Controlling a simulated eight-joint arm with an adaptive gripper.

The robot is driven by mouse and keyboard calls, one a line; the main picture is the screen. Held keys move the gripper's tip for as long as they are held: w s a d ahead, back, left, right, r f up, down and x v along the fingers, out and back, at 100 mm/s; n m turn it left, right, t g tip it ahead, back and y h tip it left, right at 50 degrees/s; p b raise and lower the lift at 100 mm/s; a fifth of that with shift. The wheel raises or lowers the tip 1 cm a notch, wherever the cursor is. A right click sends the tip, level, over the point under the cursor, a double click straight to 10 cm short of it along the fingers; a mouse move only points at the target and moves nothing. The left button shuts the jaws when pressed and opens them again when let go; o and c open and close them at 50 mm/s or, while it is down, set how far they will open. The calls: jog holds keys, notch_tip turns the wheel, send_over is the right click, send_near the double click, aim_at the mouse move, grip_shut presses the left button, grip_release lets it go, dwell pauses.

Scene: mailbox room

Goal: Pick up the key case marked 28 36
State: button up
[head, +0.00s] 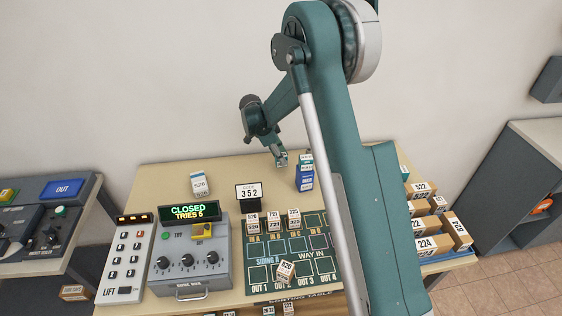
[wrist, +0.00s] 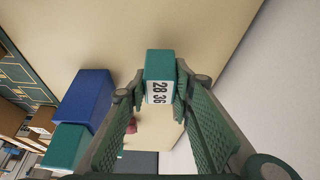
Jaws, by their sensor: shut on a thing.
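The key case marked 28 36 (wrist: 160,76) is a small teal block with a white label, seen between the fingertips in the wrist view. My gripper (wrist: 158,88) is shut on it, with one finger on each side. In the head view my gripper (head: 281,158) is over the back of the sorting table, left of a blue block stack. The case is small there, and I cannot read its label in that view.
A blue block (head: 304,183) with a teal one stands close to my gripper. A 352 sign (head: 249,192), a white-labelled block (head: 200,184) and a control box (head: 188,262) are left. Numbered boxes (head: 433,244) fill the right. The table's back middle is mostly clear.

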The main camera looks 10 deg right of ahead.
notch_tip(320, 180, up, 7)
jog(key=shift+r, duration=0.15)
jog(key=shift+d, duration=0.1)
dwell(0.8)
